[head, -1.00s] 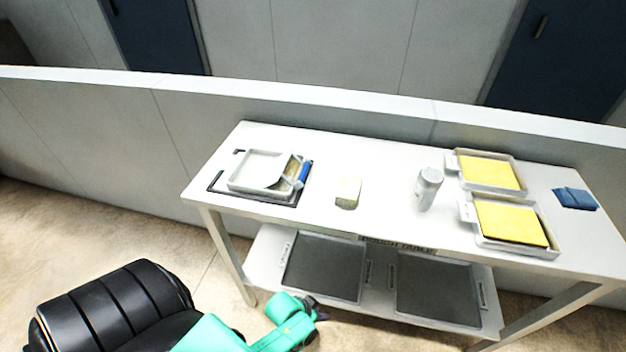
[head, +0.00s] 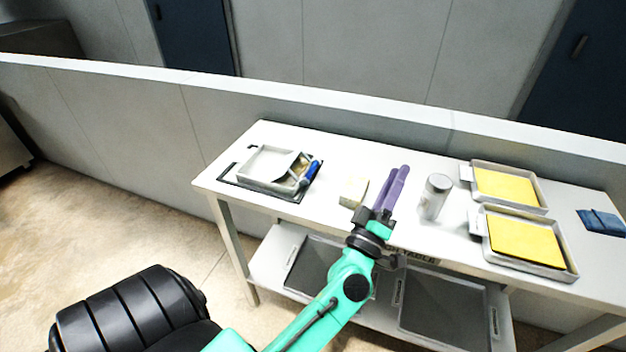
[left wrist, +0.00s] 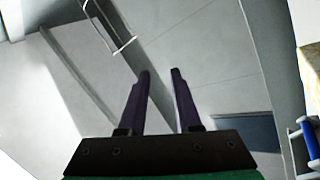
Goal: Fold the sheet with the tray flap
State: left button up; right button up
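A light grey tray (head: 251,171) stands at the left of the table on a dark frame. A grey plate (head: 281,163) lies slanted in it; I cannot tell whether it is the flap. A blue-handled roller (head: 310,174) rests at the tray's right side. Yellow sheets lie flat in two trays at the right, a back one (head: 508,187) and a front one (head: 526,242). My left gripper (head: 404,172) is over the table between a pale block and a grey can, its purple fingers apart and empty. The fingers also show apart in the left wrist view (left wrist: 160,75). My right gripper is out of view.
The pale block (head: 353,191) is just left of the gripper, the grey can (head: 435,197) just right. A folded blue cloth (head: 601,222) lies at the right end. Dark trays (head: 440,305) lie on the lower shelf. A low wall runs behind the table.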

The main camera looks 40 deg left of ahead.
pick_arm(q)
jog(key=s+a+f+n+g+y, duration=0.1)
jog(key=a+f+n+g+y, duration=0.2)
jog(key=n+g+y, duration=0.1)
jog(key=s+a+f+n+g+y, duration=0.2)
jog(key=a+f+n+g+y, duration=0.1)
jog(key=n+g, duration=0.3)
jog(key=s+a+f+n+g+y, duration=0.2)
jog(key=f+n+g+y, duration=0.3)
jog(key=n, duration=0.3)
jog(key=shift+s+a+f+n+g, duration=0.1)
jog(key=shift+s+a+n+g, duration=0.05)
jog(key=shift+a+n+g, duration=0.4)
jog(key=p+x, duration=0.3)
jog(key=x, duration=1.1)
jog(key=shift+a, duration=0.2)
grip_shut()
